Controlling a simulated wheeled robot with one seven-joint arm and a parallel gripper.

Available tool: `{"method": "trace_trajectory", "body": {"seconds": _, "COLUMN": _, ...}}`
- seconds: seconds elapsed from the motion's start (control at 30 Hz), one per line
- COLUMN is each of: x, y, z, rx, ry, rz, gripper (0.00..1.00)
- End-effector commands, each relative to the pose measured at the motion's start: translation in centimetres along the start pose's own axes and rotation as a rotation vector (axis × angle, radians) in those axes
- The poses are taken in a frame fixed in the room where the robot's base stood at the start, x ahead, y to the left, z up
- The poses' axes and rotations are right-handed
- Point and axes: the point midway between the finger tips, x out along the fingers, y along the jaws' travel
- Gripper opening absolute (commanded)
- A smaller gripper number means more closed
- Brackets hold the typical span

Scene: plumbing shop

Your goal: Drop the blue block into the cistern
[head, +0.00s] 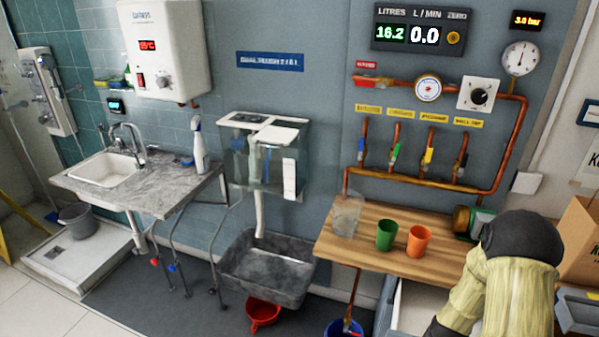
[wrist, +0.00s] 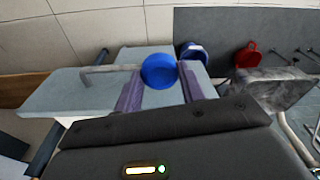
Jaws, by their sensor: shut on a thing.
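The cistern (head: 247,165) is a clear-walled tank with a white top, fixed to the wall at the middle of the head view. A small blue thing (head: 187,161), possibly the blue block, lies on the sink counter by the spray bottle; its shape is too small to tell. In the wrist view my gripper (wrist: 160,85) is shut on a round, blue, cup-like thing (wrist: 158,70), held between its two purple fingers. In the head view my arm is at the lower right, and the fingers and held thing are hidden or out of frame.
A green cup (head: 387,236), an orange cup (head: 420,241) and a clear jug (head: 346,215) stand on the wooden bench (head: 365,255). A grey basin (head: 268,280) sits below the cistern. A red bucket (head: 262,314) and a blue bucket (head: 343,328) are on the floor. Copper pipes run above the bench.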

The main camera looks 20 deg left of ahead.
Motion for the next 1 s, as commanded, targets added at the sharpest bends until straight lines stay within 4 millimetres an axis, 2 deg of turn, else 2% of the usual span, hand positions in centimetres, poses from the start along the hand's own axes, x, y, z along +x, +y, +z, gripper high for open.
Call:
{"method": "trace_trajectory", "body": {"seconds": 0.03, "x": 1.9, "y": -0.1, "z": 0.7, "rx": 0.019, "ry": -0.008, "rz": 0.0, "gripper": 0.17}}
{"method": "trace_trajectory", "body": {"seconds": 0.1, "x": 4.1, "y": -0.2, "z": 1.2, "rx": 0.046, "ry": -0.007, "rz": 0.003, "gripper": 0.17}}
{"method": "trace_trajectory", "body": {"seconds": 0.3, "x": 9.7, "y": -0.3, "z": 2.4, "rx": 0.116, "ry": -0.005, "rz": 0.013, "gripper": 0.17}}
{"method": "trace_trajectory", "body": {"seconds": 0.6, "x": 15.5, "y": -0.5, "z": 3.8, "rx": 0.187, "ry": -0.003, "rz": 0.022, "gripper": 0.17}}
{"method": "trace_trajectory", "body": {"seconds": 0.63, "x": 15.8, "y": -0.5, "z": 3.8, "rx": 0.192, "ry": -0.001, "rz": 0.023, "gripper": 0.17}}
{"method": "trace_trajectory", "body": {"seconds": 0.7, "x": 14.0, "y": -0.4, "z": 3.4, "rx": 0.189, "ry": 0.003, "rz": 0.023, "gripper": 0.17}}
{"method": "trace_trajectory", "body": {"seconds": 0.8, "x": 13.2, "y": -0.4, "z": 3.3, "rx": 0.189, "ry": 0.002, "rz": 0.023, "gripper": 0.17}}
{"method": "trace_trajectory", "body": {"seconds": 1.0, "x": 12.7, "y": -0.3, "z": 3.3, "rx": 0.19, "ry": 0.001, "rz": 0.023, "gripper": 0.17}}
